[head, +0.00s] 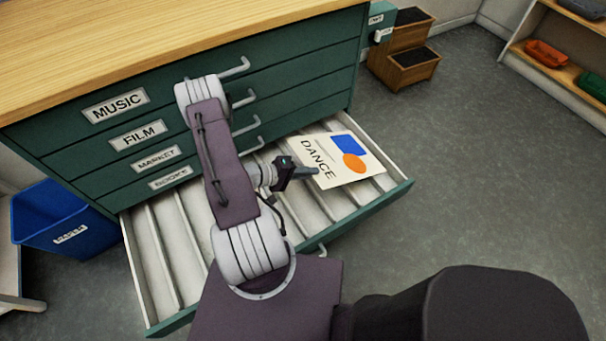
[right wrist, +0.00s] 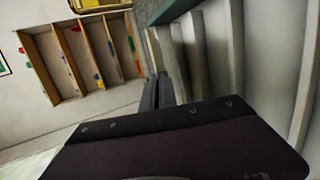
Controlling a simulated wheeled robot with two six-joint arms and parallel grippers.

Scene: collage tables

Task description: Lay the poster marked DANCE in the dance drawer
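The DANCE poster (head: 352,174), cream with a blue shape and an orange oval, lies flat at the right part of the open bottom drawer (head: 148,262). Whether it rests on the drawer's slats or hangs just above them I cannot tell. My right gripper (head: 308,172) is at the middle of the poster's left edge, fingers closed on it. In the right wrist view the fingers (right wrist: 158,92) are close together, with pale drawer slats to their right; the poster is hard to make out there. The open drawer's own label is hidden. My left gripper is out of view.
Shut drawers labelled MUSIC (head: 116,105), FILM (head: 139,136) and MARKET (head: 157,159) are above, with one more below them. Floor (head: 480,170) right of the drawer is clear.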

